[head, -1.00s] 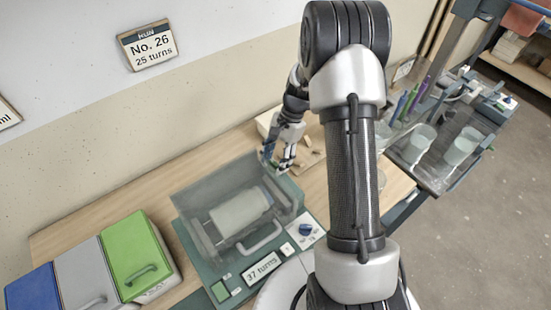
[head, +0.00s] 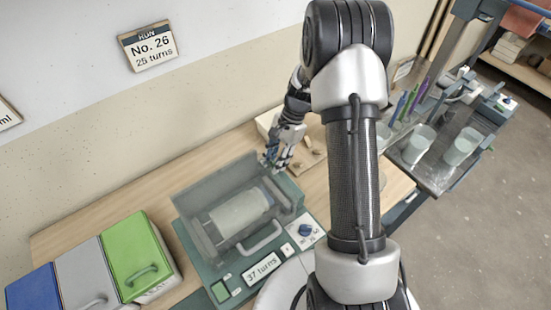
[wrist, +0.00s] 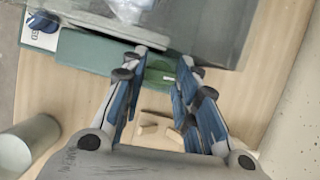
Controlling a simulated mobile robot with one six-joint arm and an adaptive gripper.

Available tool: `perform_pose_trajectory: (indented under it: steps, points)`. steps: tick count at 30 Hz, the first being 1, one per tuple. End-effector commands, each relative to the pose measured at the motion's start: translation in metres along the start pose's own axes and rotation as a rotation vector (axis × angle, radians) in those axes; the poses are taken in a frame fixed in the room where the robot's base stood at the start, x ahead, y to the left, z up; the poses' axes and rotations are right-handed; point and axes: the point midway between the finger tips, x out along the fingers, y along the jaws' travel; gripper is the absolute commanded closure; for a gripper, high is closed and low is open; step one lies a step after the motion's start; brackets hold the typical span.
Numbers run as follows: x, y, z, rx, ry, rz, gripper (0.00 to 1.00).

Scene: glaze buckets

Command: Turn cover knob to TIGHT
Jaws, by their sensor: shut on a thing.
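The machine (head: 185,235) stands on the bench, with a clear cover (head: 225,175) over a pale cylinder (head: 240,212). In the wrist view a green knob (wrist: 160,74) with a short white mark sits at the machine's green edge (wrist: 90,52). It lies between the blue-padded fingers of my gripper (wrist: 162,60), which is shut on it. In the head view my gripper (head: 278,158) is at the machine's far right corner, and its fingers hide the knob. No TIGHT lettering is readable.
A blue dial (head: 306,230) and a "37 turns" display (head: 263,267) are on the machine's front. Lidded bins, the green one (head: 135,255) nearest, stand at left. Small wooden blocks (wrist: 155,132) lie near the gripper. Beakers (head: 418,145) stand at right.

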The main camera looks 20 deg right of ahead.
Motion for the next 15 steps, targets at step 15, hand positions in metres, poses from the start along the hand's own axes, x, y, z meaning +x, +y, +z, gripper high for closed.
perform_pose_trajectory:
  steps: [15]
  points:
    - [-0.0007,0.0028,0.0007,0.313,0.000,-0.129,0.96]
